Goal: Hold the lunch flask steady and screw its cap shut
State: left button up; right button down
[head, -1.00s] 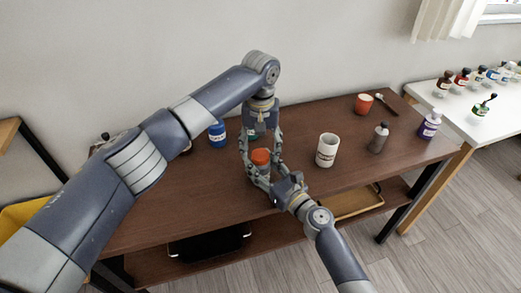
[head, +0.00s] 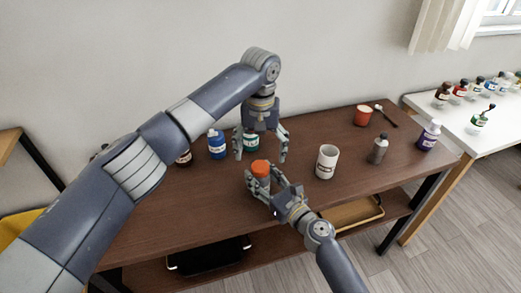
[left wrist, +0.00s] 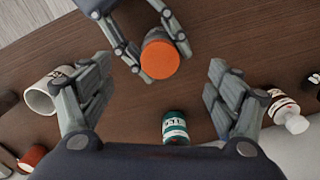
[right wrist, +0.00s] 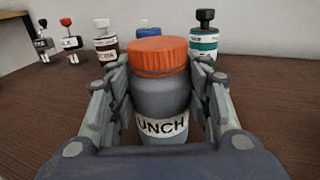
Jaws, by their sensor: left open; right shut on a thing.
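The lunch flask is a grey container with a "LUNCH" label (right wrist: 162,127), upright on the brown table. Its orange cap (head: 260,167) sits level on top; it also shows in the left wrist view (left wrist: 160,60) and the right wrist view (right wrist: 158,56). I cannot tell how tight the cap is. My right gripper (head: 263,182) is shut on the flask body from the front, one finger on each side. My left gripper (head: 260,155) is open and empty, pointing down above and slightly behind the flask, apart from the cap.
A white mug (head: 326,162) stands right of the flask, with a grey bottle (head: 377,150), a purple bottle (head: 428,135) and a red cup (head: 363,116) farther right. Blue (head: 217,145) and green (head: 252,141) bottles stand behind. The table between flask and mug is clear.

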pick_arm(q)
notch_tip(320, 180, up, 12)
dwell(0.4)
pick_arm(e)
jog(key=c, duration=0.7)
grip_release()
jog(key=shift+c, duration=0.2)
jog(key=v, duration=1.2)
